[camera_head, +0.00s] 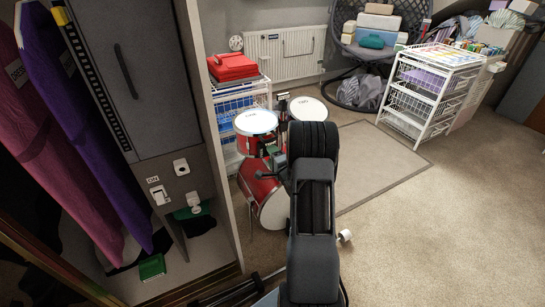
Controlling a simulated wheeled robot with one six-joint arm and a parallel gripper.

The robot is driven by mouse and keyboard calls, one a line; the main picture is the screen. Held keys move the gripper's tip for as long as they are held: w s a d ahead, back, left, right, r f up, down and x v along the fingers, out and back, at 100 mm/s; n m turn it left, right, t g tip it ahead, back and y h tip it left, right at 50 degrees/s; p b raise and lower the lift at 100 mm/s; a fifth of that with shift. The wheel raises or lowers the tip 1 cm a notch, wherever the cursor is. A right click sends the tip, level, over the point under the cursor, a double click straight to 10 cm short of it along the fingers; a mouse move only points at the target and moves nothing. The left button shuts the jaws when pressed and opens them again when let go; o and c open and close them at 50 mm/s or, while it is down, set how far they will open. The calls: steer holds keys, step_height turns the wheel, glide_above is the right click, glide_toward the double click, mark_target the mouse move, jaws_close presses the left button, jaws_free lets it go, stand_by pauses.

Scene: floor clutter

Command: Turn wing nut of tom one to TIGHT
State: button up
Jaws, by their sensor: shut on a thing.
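A red drum kit stands on the carpet left of my arm. The left tom (256,122) has a white head and red shell. The right tom (308,109) sits behind my arm. Both carry small markings I cannot read, so I cannot tell for sure which is tom one. The red bass drum (268,206) is below, partly covered by my arm. My gripper (268,174) shows only as small dark parts beside my arm, at the mount area under the left tom. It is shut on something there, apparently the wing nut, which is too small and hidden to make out.
A tall grey cabinet (130,80) with hanging clothes stands close on the left. A white wire rack (240,97) with red boxes is behind the drums. A white drawer cart (432,92) is at right.

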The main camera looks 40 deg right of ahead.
steer(key=o, duration=0.9)
steer(key=shift+s, duration=0.1)
steer(key=s+p, duration=0.1)
steer(key=s, duration=0.3)
steer(key=s+a, duration=0.1)
steer(key=s, duration=0.4)
steer(key=s+a+p, duration=0.1)
steer(key=s, duration=0.3)
steer(key=shift+s+p, duration=0.25)
steer(key=shift+p, duration=0.1)
